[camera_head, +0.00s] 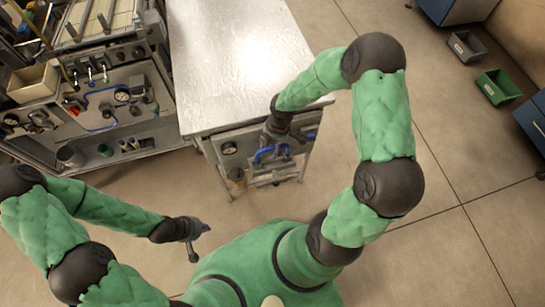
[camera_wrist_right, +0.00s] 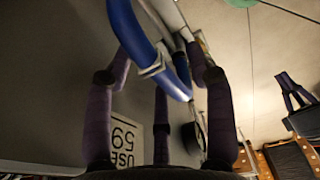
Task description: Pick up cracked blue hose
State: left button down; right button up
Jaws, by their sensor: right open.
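The blue hose (camera_head: 266,153) is on the front panel of the metal-topped cabinet, curving out from it. In the right wrist view the blue hose (camera_wrist_right: 135,38) runs down from the top and bends to the right, with a pale band around it. My right gripper (camera_wrist_right: 162,68) is open, its dark fingers spread on either side of the hose; I cannot tell whether they touch it. In the head view my right gripper (camera_head: 277,130) is at the panel, partly hidden by its wrist. No crack is discernible. My left gripper (camera_head: 194,238) hangs over the floor, away from the hose.
The cabinet's shiny top (camera_head: 240,60) is bare. A machine with gauges and thin blue tubes (camera_head: 105,90) stands at left. Green (camera_head: 498,87) and grey (camera_head: 466,46) bins sit at far right.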

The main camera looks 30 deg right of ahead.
grip_shut()
jog(key=shift+r, duration=0.15)
